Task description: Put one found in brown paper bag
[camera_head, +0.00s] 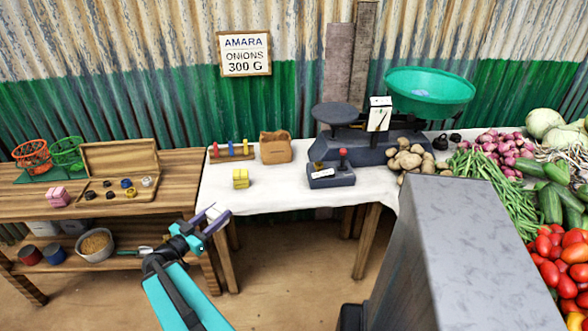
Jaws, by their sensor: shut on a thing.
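The brown paper bag (276,150) stands open-topped near the back of the white-clothed table (275,196). My gripper (213,216) is in front of the left end of that table, by the gap between the two tables. It is shut on a small pale thing, too small and too covered by the fingers to name. The bag is behind my gripper and to its right, well apart from it.
An open wooden weight box (120,168) lies on the left table. Vegetables fill the right.

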